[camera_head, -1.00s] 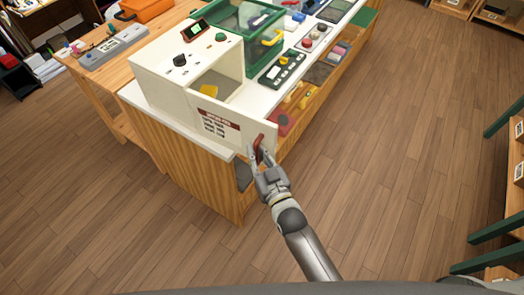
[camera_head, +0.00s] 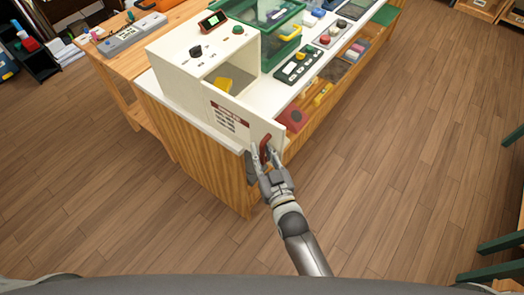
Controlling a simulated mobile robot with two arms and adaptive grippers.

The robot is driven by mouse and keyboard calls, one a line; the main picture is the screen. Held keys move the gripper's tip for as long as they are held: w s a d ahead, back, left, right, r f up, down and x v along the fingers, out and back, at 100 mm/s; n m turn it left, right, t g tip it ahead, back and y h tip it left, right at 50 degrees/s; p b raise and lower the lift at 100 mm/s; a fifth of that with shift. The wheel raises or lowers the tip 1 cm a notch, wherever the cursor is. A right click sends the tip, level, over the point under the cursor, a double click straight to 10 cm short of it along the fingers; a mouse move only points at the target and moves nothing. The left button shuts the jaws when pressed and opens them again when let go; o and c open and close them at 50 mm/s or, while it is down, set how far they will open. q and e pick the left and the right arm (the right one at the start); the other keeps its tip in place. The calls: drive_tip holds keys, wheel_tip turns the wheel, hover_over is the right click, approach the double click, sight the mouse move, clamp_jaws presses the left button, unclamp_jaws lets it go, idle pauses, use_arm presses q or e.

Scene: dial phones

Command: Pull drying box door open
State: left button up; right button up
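The drying box (camera_head: 178,76) is a cream box on the corner of the white counter. Its door (camera_head: 250,120) stands swung open toward me, with a printed label and a red-brown handle (camera_head: 265,148) near its free edge. A yellow object (camera_head: 222,84) shows inside the box. My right gripper (camera_head: 265,157) is at the handle, its fingers spread apart on either side of it. It looks open, and whether a finger touches the handle is unclear. My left gripper is out of view.
The white counter (camera_head: 284,91) carries a green-framed case (camera_head: 283,52) and a panel with knobs (camera_head: 298,66). Shelves with small items lie under its right side. A wooden table (camera_head: 105,70) stands at the left. The wooden floor (camera_head: 400,150) to the right is clear.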

drive_tip(key=shift+o, duration=0.5)
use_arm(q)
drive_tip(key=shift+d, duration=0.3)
use_arm(e)
drive_tip(key=v, duration=1.2)
drive_tip(key=s+d+f+g+h+b, duration=0.1)
drive_tip(key=s+d+f+g, duration=0.15)
drive_tip(key=f, duration=0.75)
drive_tip(key=s+d+f+g+h+b, duration=0.1)
drive_tip(key=s+d+f+g, duration=0.15)
drive_tip(key=f, duration=0.75)
drive_tip(key=s+d+f+g+h+b, duration=0.1)
drive_tip(key=s+d+f+g, duration=0.15)
drive_tip(key=f, duration=0.65)
use_arm(q)
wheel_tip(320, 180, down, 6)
drive_tip(key=b, duration=0.2)
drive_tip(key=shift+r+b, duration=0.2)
drive_tip(key=shift+b, duration=0.1)
use_arm(e)
drive_tip(key=s+d+f+m+g+h, duration=0.1)
drive_tip(key=s+d+f+g, duration=0.3)
drive_tip(key=s+f, duration=0.6)
drive_tip(key=s+d+f+g+h, duration=0.2)
drive_tip(key=s+d+f+g, duration=0.2)
drive_tip(key=s+d+f, duration=0.5)
drive_tip(key=s, duration=0.3)
drive_tip(key=shift+s+f+m, duration=0.35)
drive_tip(key=shift+s+m, duration=0.05)
